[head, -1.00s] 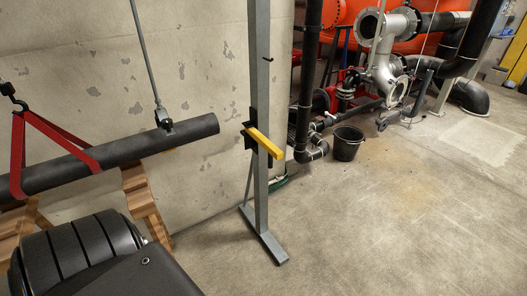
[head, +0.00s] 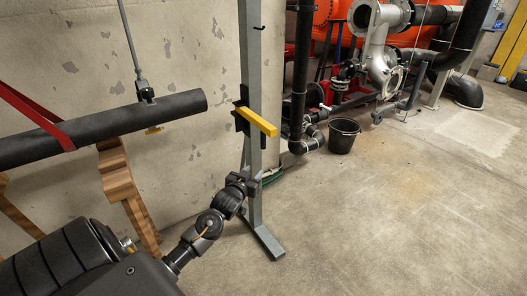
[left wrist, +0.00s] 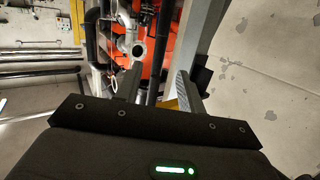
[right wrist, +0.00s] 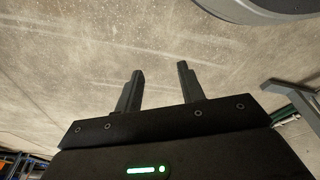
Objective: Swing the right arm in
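My left gripper (head: 247,184) is at the end of my arm in the head view, in front of the lower grey post. In the left wrist view its two fingers (left wrist: 154,88) stand apart with nothing between them, and the post is close by on the right. My right gripper is outside the head view. In the right wrist view its fingers (right wrist: 159,88) are apart and empty, over bare concrete floor. My right arm cannot be made out with certainty in the head view.
A grey post (head: 250,80) with a yellow bracket (head: 258,122) stands by the wall. A black pipe (head: 100,128) hangs left of it in a red sling (head: 35,118) near wooden supports (head: 122,185). A black bucket (head: 343,136) stands behind. The floor at right is clear.

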